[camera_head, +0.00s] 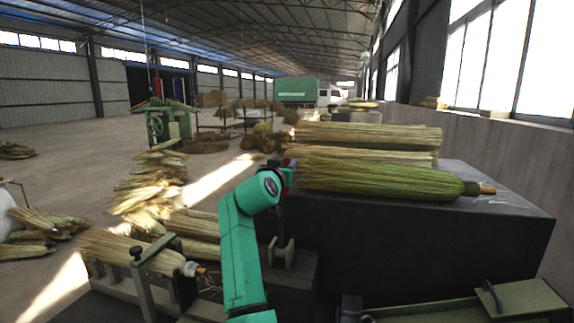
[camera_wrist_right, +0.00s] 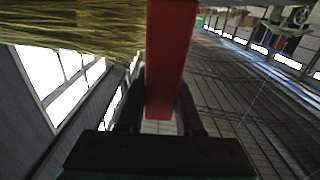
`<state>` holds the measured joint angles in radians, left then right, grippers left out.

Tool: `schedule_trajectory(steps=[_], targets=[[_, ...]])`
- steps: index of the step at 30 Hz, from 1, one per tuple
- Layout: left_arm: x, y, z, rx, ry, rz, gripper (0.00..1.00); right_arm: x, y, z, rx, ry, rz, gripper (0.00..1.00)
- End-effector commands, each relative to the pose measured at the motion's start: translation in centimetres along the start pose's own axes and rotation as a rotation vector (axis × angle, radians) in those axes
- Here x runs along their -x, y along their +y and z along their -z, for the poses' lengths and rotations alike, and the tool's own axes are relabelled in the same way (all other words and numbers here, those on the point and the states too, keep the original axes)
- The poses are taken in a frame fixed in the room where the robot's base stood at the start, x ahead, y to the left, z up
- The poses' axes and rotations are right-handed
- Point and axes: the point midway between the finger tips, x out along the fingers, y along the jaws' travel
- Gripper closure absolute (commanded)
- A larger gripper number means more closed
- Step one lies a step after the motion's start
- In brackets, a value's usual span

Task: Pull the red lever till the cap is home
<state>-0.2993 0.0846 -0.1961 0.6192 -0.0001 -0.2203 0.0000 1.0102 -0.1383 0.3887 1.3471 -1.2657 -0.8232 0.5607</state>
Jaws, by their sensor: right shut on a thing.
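The red lever (camera_wrist_right: 170,55) runs down the middle of the right wrist view, between the two dark fingers of my right gripper (camera_wrist_right: 160,100). My right gripper is shut on the lever. In the head view the gripper (camera_head: 289,170) is small and mostly hidden behind the green wrist of my right arm, and only a little red shows beside it. A broom (camera_head: 130,252) lies in a clamp fixture at the lower left, with a white piece (camera_head: 190,268) near its handle end. I cannot tell whether that piece is the cap. My left gripper is not in view.
A dark block (camera_head: 420,222) on the right carries several straw brooms, the nearest a greenish one (camera_head: 385,181) close to my right gripper. Loose straw bundles (camera_head: 150,185) lie on the floor to the left. A green machine (camera_head: 168,122) stands farther back.

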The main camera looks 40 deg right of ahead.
Motion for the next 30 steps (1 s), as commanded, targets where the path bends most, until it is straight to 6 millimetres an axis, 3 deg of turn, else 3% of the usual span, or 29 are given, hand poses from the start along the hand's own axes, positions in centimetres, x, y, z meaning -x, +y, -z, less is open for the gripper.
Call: schedule_trajectory(steps=[30], targets=[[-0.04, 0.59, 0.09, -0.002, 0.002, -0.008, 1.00, -0.10, 0.10, -0.08, 0.000, -0.001, -0.001, 1.00]])
